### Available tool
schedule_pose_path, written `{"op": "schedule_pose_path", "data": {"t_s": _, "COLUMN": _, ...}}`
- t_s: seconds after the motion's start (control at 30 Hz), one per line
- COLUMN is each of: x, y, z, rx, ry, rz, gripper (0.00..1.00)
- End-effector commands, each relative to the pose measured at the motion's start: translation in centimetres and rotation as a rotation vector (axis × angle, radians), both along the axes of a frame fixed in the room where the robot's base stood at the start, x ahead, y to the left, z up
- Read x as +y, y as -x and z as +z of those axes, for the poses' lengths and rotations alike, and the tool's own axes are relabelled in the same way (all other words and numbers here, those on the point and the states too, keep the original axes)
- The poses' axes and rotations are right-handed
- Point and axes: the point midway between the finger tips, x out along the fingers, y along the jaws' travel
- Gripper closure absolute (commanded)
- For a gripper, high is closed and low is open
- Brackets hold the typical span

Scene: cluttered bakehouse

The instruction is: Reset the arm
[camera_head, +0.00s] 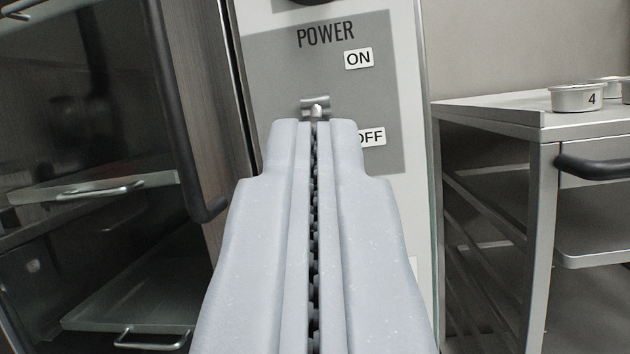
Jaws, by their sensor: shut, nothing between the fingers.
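My gripper (315,124) is shut and empty, with its two pale grey fingers side by side in the middle of the view. It points at a white and grey control panel (270,75) marked POWER, ON and OFF. A small metal switch (316,106) on the panel shows just above the fingertips. The fingers partly cover the OFF label (372,137). I cannot tell whether the fingertips touch the switch. The rest of my arm is not in view.
On the left is an oven with a dark door handle (178,110) and trays with handles (95,187) behind the glass. On the right stands a metal cart (480,112) with a dark handle (595,166).

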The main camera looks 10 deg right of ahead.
Motion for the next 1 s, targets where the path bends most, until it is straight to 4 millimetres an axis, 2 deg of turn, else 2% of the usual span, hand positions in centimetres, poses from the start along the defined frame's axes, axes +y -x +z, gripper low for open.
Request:
{"op": "schedule_pose_path", "data": {"t_s": 0.37, "x": 0.0, "y": -0.1, "z": 0.1, "rx": 0.001, "ry": -0.002, "rz": 0.001, "gripper": 1.0}}
{"op": "schedule_pose_path", "data": {"t_s": 0.47, "x": 0.2, "y": -0.5, "z": 0.7, "rx": 0.018, "ry": -0.022, "rz": 0.011, "gripper": 1.0}}
{"op": "schedule_pose_path", "data": {"t_s": 0.57, "x": 0.6, "y": -1.3, "z": 2.2, "rx": 0.059, "ry": -0.066, "rz": 0.035, "gripper": 1.0}}
{"op": "schedule_pose_path", "data": {"t_s": 0.77, "x": 2.4, "y": -3.1, "z": 7.6, "rx": 0.187, "ry": -0.154, "rz": 0.133, "gripper": 1.0}}
{"op": "schedule_pose_path", "data": {"t_s": 0.8, "x": 2.8, "y": -3.2, "z": 9.0, "rx": 0.21, "ry": -0.164, "rz": 0.156, "gripper": 1.0}}
{"op": "schedule_pose_path", "data": {"t_s": 1.0, "x": 4.3, "y": -2.5, "z": 15.9, "rx": 0.334, "ry": -0.161, "rz": 0.252, "gripper": 1.0}}
